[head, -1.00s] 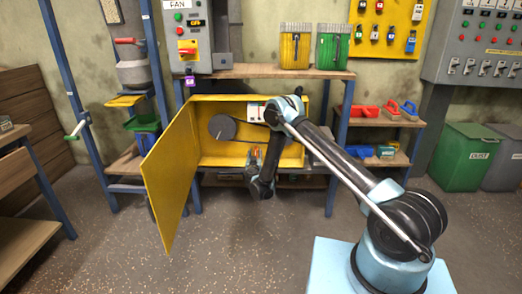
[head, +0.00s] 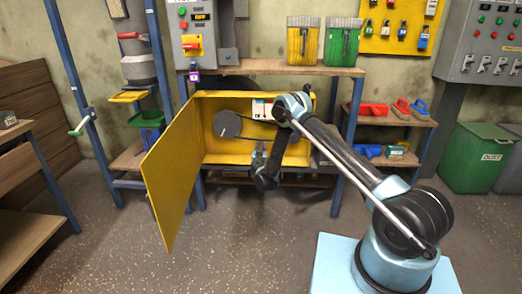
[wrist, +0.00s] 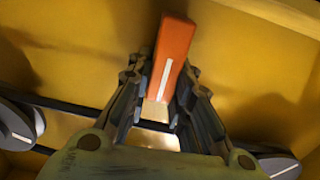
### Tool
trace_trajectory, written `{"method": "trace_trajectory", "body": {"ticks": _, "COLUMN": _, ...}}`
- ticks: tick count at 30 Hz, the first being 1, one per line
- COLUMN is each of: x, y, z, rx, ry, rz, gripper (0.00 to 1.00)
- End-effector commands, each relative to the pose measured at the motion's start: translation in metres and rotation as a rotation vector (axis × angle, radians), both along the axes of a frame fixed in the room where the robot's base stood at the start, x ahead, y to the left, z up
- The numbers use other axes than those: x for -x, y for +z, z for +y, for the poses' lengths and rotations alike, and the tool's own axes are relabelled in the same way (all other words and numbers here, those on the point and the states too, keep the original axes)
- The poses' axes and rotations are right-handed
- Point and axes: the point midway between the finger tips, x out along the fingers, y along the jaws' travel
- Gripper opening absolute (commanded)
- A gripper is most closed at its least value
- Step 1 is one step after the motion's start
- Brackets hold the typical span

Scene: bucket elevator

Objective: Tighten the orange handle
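The orange handle (wrist: 174,55) shows in the wrist view as a tapered bar with a pale stripe on its face. It stands between the two ridged fingers of my gripper (wrist: 162,92), which sit close along both its sides and appear shut on it. Its lower end is partly hidden between the fingers. The handle is hardly visible there, hidden by my gripper.
The yellow cabinet door (head: 168,175) swings out to the left. A blue-framed shelf (head: 270,66) stands over the cabinet and carries a yellow and a green container. Dark pulleys and a belt show in the wrist view (wrist: 15,125). Open floor lies in front.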

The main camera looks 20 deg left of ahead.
Motion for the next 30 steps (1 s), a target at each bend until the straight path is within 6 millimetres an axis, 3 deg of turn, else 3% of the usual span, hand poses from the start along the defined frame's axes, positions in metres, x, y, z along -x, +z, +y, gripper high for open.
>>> {"method": "trace_trajectory", "body": {"ticks": 14, "x": -0.001, "y": 0.000, "z": 0.001, "rx": 0.061, "ry": 0.000, "rz": -0.015, "gripper": 0.00}}
{"method": "trace_trajectory", "body": {"ticks": 30, "x": 0.002, "y": -0.004, "z": 0.012, "rx": 0.493, "ry": 0.000, "rz": -0.119, "gripper": 0.00}}
